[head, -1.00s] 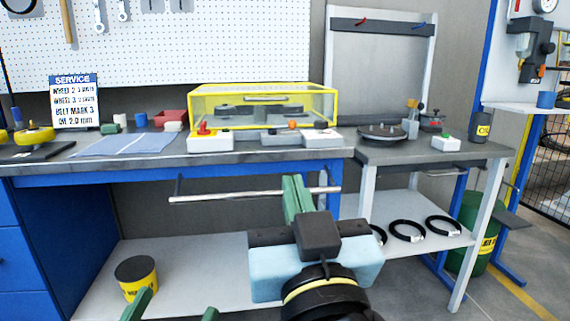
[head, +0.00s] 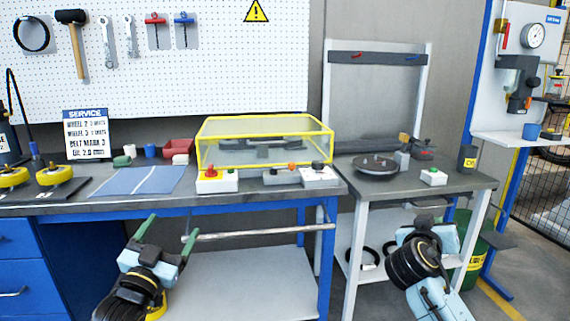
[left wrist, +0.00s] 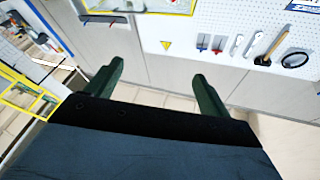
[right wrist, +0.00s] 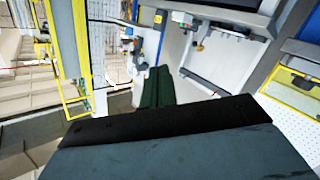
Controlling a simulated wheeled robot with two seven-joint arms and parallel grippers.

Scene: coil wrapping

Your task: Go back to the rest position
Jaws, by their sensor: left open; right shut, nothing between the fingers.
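In the head view my left gripper (head: 167,236) is open and empty in front of the main bench's lower edge, its two green fingers pointing up. The left wrist view shows the same fingers (left wrist: 157,82) wide apart with nothing between them. My right gripper (head: 432,222) is at the right, in front of the side table, with its fingers mostly hidden by its own body. The right wrist view shows its green fingers (right wrist: 158,88) together and empty.
A main bench (head: 110,208) with a horizontal bar (head: 255,233) along its front stands ahead. A yellow-framed clear cover (head: 265,140) sits on it. The side table (head: 470,180) carries a dark round plate (head: 376,166). A green drum (head: 477,250) stands behind my right arm.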

